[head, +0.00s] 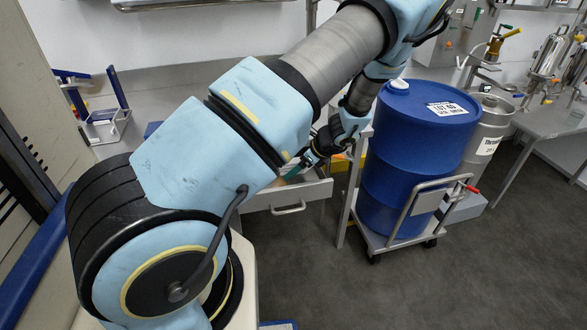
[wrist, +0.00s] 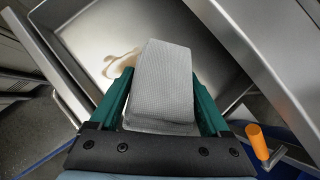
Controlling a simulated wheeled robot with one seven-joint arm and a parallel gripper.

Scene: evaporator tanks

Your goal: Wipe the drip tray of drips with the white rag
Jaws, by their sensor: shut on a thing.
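In the wrist view my gripper (wrist: 162,112) is shut on the white rag (wrist: 164,78), a folded pale textured block between the two green fingers. The drip tray (wrist: 200,35), a shallow metal pan, lies beyond and below the rag. A brown drip stain (wrist: 121,64) shows on its floor, just left of the rag, and the rag hides part of the floor. I cannot tell whether the rag touches the tray. In the head view my gripper (head: 297,170) is at the open drawer-like tray (head: 300,195), mostly hidden by my arm.
A blue drum (head: 415,150) stands on a wheeled cart (head: 420,205) just right of the tray, with a steel keg (head: 482,140) behind it. In the wrist view an orange handle (wrist: 257,140) is at lower right. Open floor (head: 400,290) lies in front.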

